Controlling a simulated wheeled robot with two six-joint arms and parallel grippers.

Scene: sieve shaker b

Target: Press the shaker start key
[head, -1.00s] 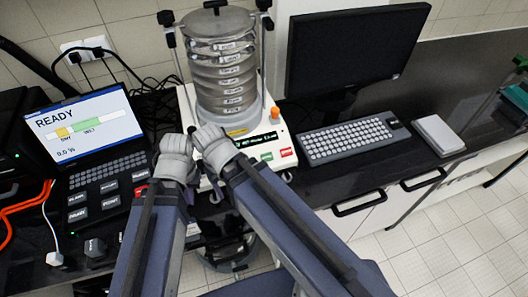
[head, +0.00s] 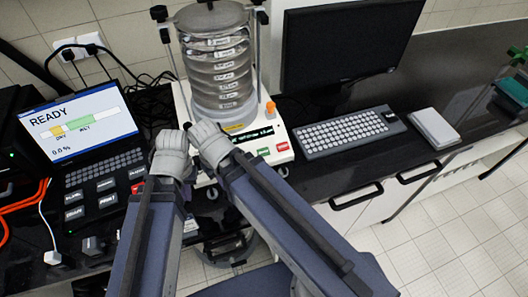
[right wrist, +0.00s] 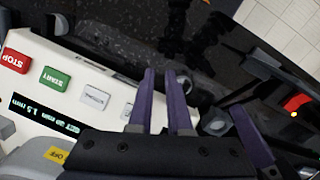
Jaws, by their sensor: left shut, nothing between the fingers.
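The sieve shaker (head: 217,62) stands at the back with a stack of metal sieves on a white base. The green START key (head: 263,152) and red STOP key (head: 282,147) are on its front panel. In the right wrist view START (right wrist: 55,78) lies left of my right gripper (right wrist: 161,72), beyond a pale key (right wrist: 95,97). My right gripper's purple fingers are close together over the panel's edge, apart from START. My left gripper (head: 176,142) is shut and empty beside the right one (head: 205,134), left of the panel. Its fingertips are largely hidden in the head view.
A laptop (head: 80,124) reading READY is at left with several dark labelled keys before it. A monitor (head: 350,45), keyboard (head: 347,133) and pale pad (head: 434,129) are at right. Cables lie behind the laptop.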

